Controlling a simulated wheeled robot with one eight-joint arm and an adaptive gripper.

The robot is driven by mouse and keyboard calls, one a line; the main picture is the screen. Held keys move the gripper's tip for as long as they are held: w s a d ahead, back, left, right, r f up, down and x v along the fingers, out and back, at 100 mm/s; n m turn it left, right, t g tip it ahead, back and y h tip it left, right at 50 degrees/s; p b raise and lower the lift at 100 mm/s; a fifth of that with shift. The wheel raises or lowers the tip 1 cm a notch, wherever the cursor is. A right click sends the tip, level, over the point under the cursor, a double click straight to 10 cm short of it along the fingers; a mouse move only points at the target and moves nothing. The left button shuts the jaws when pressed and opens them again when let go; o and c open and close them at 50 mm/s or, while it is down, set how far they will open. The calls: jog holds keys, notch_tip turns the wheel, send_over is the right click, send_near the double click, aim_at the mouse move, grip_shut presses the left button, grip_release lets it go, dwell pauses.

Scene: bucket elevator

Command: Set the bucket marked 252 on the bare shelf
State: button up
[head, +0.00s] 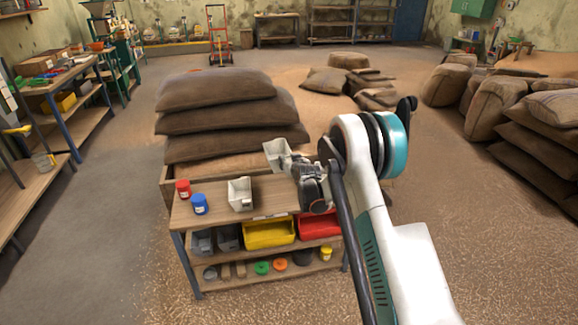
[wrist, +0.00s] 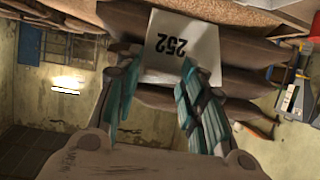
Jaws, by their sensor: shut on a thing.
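My gripper (head: 292,163) is shut on a pale grey bucket (head: 277,153), held above the right part of the small workbench, in front of the stacked sacks. In the wrist view this bucket (wrist: 178,45) sits between my gripper's fingertips (wrist: 161,72). The number 252 on its face reads upside down in that picture, as the whole wrist view appears inverted. A second pale bucket (head: 240,193) stands on the workbench top, apart from my gripper; no number on it is readable. I cannot tell which shelf is the bare one.
The workbench (head: 215,222) carries a red jar (head: 183,189) and a blue jar (head: 200,204). Its shelves hold a yellow bin (head: 268,233), a red bin (head: 319,226) and small items. Stacked sacks (head: 220,115) stand behind. A left bench (head: 30,190) and open floor lie to the left.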

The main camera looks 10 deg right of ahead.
jog(key=s+b, duration=0.1)
jog(key=s, duration=0.6)
jog(key=shift+s+d, duration=0.15)
jog(key=shift+s, duration=0.15)
jog(key=shift+r, duration=0.1)
dwell(0.3)
